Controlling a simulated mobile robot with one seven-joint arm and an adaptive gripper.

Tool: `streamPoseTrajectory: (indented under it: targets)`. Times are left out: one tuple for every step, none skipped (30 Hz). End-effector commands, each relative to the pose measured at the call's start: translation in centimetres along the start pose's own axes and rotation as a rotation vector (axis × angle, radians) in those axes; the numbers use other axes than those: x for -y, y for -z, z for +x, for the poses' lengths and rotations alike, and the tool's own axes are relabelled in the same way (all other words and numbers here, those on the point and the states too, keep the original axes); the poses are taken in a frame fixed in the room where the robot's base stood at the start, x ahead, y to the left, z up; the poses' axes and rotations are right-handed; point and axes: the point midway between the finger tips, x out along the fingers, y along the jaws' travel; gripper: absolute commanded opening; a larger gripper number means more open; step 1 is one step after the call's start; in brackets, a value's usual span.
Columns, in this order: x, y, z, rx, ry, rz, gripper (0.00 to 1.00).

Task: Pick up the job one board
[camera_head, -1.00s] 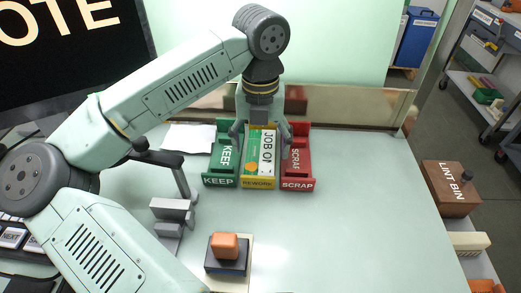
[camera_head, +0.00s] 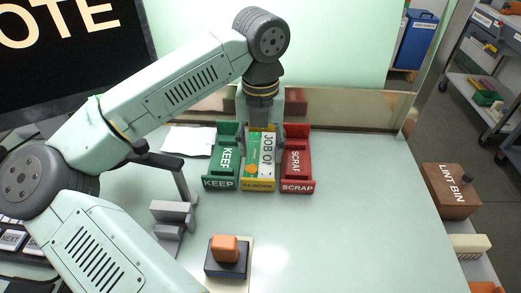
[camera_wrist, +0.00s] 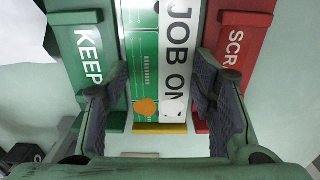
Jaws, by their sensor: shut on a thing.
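The job one board (camera_head: 252,158) is a green board with a white label reading "JOB ON", the rest of the lettering cut off. It lies in the yellow REWORK tray (camera_head: 258,185), between the green KEEP tray and the red SCRAP tray. My gripper (camera_head: 260,139) points down over the far part of the board, with its fingers closed on the board's two long sides. In the wrist view the board (camera_wrist: 143,72) fills the space between my fingers (camera_wrist: 160,82). An orange patch shows on it beside the label. Its far end is hidden behind my gripper.
The KEEP tray (camera_head: 221,183) and SCRAP tray (camera_head: 298,186) stand close on either side. A grey stand (camera_head: 172,211) and an orange-topped block (camera_head: 225,249) are nearer on the bench. The bench's right side is clear. A lint bin (camera_head: 452,190) stands beyond its right edge.

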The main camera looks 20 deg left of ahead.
Motion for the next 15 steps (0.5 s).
streamPoseTrajectory:
  targets:
    - [0.0, 0.0, -0.1, 0.000, 0.000, 0.000, 0.23]
    - [0.0, 0.0, -0.1, 0.001, 0.000, 0.000, 0.23]
    - [0.0, 0.0, -0.2, 0.001, -0.001, 0.000, 0.23]
    - [0.0, 0.0, -0.3, 0.001, -0.001, -0.001, 0.23]
    - [0.0, 0.0, -0.5, 0.001, -0.001, -0.001, 0.23]
    - [0.0, 0.0, -0.8, 0.001, -0.001, 0.000, 0.23]
    - [0.0, -0.1, -1.0, 0.002, -0.001, 0.000, 0.23]
    - [0.0, -0.1, -1.3, 0.003, -0.001, 0.000, 0.23]
    - [0.0, -0.1, -1.8, 0.003, -0.001, 0.000, 0.23]
    - [0.0, -0.1, -2.2, 0.003, -0.001, -0.001, 0.23]
    - [0.0, -0.1, -2.6, 0.003, -0.002, -0.001, 0.23]
    - [0.0, -0.1, -3.2, 0.003, -0.003, -0.001, 0.23]
    - [0.1, 0.1, -3.6, 0.003, -0.002, 0.000, 0.23]
    - [0.5, 0.8, -3.4, 0.002, -0.003, 0.003, 0.23]
    - [0.9, 1.5, -3.4, 0.002, -0.003, 0.004, 0.23]
